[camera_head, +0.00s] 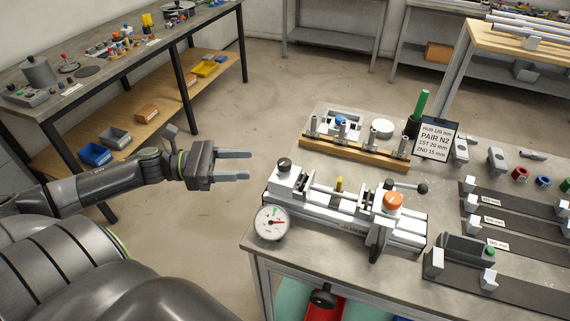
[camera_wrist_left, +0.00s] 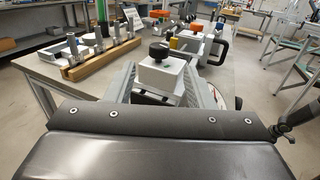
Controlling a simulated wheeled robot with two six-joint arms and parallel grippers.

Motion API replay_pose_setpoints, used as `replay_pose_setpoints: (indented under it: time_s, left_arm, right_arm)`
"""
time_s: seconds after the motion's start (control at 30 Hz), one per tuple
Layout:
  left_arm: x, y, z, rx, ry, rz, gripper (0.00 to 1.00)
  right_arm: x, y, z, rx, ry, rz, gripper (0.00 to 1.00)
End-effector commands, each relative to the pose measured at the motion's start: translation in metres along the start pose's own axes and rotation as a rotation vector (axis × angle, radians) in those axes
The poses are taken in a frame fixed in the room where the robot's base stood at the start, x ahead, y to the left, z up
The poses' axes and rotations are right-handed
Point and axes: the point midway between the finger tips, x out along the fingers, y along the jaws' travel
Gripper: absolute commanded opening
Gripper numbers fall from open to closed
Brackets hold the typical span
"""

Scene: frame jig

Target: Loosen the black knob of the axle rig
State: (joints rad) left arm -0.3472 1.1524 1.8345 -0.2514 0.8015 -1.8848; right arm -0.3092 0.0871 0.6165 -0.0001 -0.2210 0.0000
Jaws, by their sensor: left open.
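The axle rig (camera_head: 330,214) is a white and grey bench fixture on the table. Its black knob (camera_head: 284,164) sits on top of the white block at the rig's left end. The knob also shows in the left wrist view (camera_wrist_left: 159,52), ahead of the gripper. An orange knob (camera_head: 393,201) sits on the right block, and a round dial gauge (camera_head: 271,223) is at the front left. My left gripper (camera_head: 250,165) is open and empty, to the left of the black knob and apart from it. My right gripper is not in view.
A wooden rack (camera_head: 352,153) with upright metal pins stands behind the rig. A sign (camera_head: 436,140) reads "PAIR N2". Black strips with white blocks (camera_head: 515,237) lie at the right. Open floor (camera_head: 215,95) separates this table from the left bench (camera_head: 100,65).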

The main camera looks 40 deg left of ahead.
Motion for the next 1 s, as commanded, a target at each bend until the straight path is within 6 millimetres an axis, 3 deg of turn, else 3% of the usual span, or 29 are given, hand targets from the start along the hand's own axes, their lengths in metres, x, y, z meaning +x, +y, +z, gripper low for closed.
replay_pose_setpoints:
  time_s: [0.1,0.6,1.0]
  left_arm:
    - [0.021,0.0,0.0,0.003,-0.008,0.001,0.48]
    - [0.079,0.001,0.003,0.0,-0.007,0.002,0.48]
    - [0.102,0.001,0.001,-0.001,-0.002,0.003,0.48]
  right_arm:
    - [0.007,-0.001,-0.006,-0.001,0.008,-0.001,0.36]
    - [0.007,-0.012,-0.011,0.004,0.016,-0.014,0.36]
    - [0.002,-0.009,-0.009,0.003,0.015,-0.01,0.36]
